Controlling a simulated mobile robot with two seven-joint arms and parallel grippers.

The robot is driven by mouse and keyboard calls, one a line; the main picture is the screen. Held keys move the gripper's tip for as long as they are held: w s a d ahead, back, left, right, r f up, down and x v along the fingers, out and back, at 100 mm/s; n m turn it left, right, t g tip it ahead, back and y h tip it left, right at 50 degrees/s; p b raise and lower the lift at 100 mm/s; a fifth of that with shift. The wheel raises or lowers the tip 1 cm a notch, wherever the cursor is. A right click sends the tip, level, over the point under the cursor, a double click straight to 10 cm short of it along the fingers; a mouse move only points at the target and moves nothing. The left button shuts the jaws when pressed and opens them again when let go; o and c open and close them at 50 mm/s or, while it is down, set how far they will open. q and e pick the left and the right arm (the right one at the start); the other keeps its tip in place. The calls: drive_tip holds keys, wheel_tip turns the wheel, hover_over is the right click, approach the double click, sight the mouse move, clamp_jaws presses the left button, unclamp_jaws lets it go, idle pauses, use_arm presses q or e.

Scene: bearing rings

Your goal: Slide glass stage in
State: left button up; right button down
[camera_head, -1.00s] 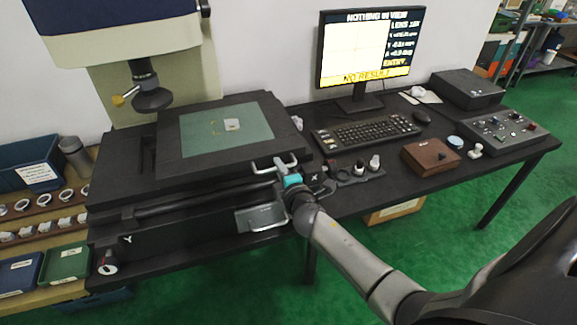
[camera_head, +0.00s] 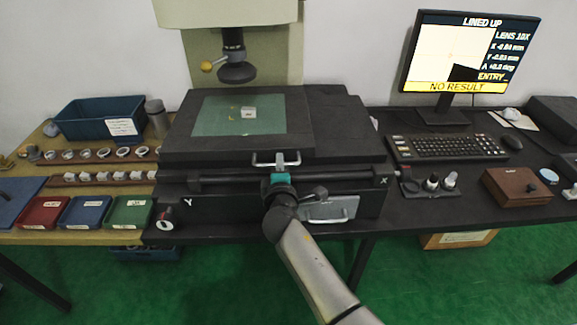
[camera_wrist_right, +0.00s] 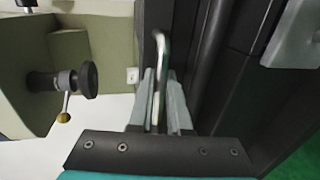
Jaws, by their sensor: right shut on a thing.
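The glass stage (camera_head: 215,124) is a greenish plate in a dark frame on top of the dark bench machine. A small pale part (camera_head: 248,113) lies on the glass, just in front of and below the dark lens (camera_head: 237,73). A metal bar handle (camera_head: 258,164) sits on the stage's front edge. My right gripper (camera_head: 279,162) is shut on this handle. In the right wrist view the handle (camera_wrist_right: 159,50) runs between the two fingers (camera_wrist_right: 160,105). My left gripper is not in view.
The monitor (camera_head: 472,50) reads "LINED UP" and "NO RESULT". A keyboard (camera_head: 445,146), knobs (camera_head: 432,182) and a brown box (camera_head: 517,186) stand to the right. Rings (camera_head: 103,153), a blue bin (camera_head: 85,118) and colored trays (camera_head: 86,211) are at left. A lower drawer handle (camera_head: 330,221) is beside my wrist.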

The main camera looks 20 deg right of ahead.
drive_tip(key=shift+a, duration=0.15)
drive_tip(key=c, duration=1.1)
unclamp_jaws()
drive_tip(key=shift+c, duration=0.2)
drive_tip(key=p+v, duration=0.2)
drive_tip(key=v, duration=1.3)
drive_tip(key=shift+r, duration=0.1)
